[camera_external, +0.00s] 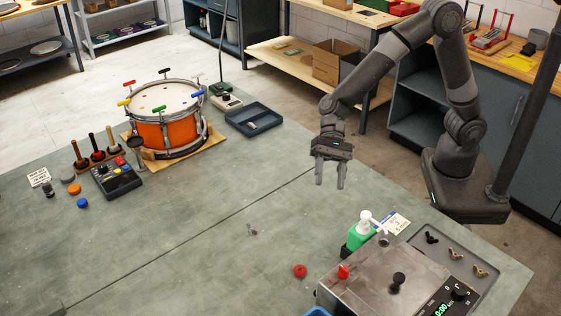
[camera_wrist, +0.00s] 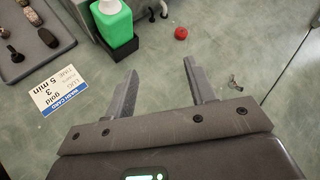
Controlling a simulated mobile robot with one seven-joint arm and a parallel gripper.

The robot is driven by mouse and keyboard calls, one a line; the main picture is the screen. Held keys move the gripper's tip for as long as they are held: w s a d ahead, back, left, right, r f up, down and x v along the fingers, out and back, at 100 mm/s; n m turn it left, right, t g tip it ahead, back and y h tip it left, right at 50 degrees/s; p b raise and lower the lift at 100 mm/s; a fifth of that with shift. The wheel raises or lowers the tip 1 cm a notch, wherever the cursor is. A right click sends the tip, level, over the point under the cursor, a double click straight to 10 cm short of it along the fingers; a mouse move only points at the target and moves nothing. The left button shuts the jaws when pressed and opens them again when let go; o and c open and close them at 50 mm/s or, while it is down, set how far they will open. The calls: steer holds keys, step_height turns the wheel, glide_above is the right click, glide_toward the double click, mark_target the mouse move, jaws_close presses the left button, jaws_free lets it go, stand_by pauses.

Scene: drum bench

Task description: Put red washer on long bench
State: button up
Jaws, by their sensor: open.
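A small red round piece (camera_external: 300,271), which looks like the red washer, lies flat on the green bench top (camera_external: 190,240), left of a steel box. In the wrist view the red piece (camera_wrist: 181,33) is beyond my fingertips, near the top edge. My gripper (camera_external: 331,183) hangs above the green bench's far right side, fingers pointing down, open and empty. In the wrist view my gripper (camera_wrist: 159,68) shows two spread fingers with only bare green surface between them. I cannot tell for sure which surface is the long bench.
A steel box (camera_external: 365,277) with knobs, a green bottle (camera_external: 359,235) and a grey tray (camera_external: 470,238) of wing nuts stand at the right. A small metal wing piece (camera_external: 252,230) lies mid-bench. An orange drum (camera_external: 160,135) and blue tray (camera_external: 254,120) are farther back. The middle is mostly clear.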

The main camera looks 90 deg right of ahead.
steer(key=s+d+r+n+t+h, duration=0.1)
steer(key=s+d+r+n+h, duration=0.2)
steer(key=s+d, duration=0.4)
steer(key=s+d+r+n+t+h, duration=0.2)
steer(key=s+d+r+n+h, duration=0.2)
steer(key=s+d, duration=0.4)
steer(key=s+d+r+n+t+h, duration=0.2)
steer(key=s+d+r+n+h, duration=0.2)
steer(key=s+d, duration=0.4)
steer(key=d+r+n, duration=0.1)
steer(key=d+n, duration=0.1)
steer(key=d, duration=0.5)
steer(key=shift+s, duration=0.25)
steer(key=shift+o, duration=0.7)
steer(key=shift+s+d, duration=0.2)
steer(key=shift+d, duration=0.1)
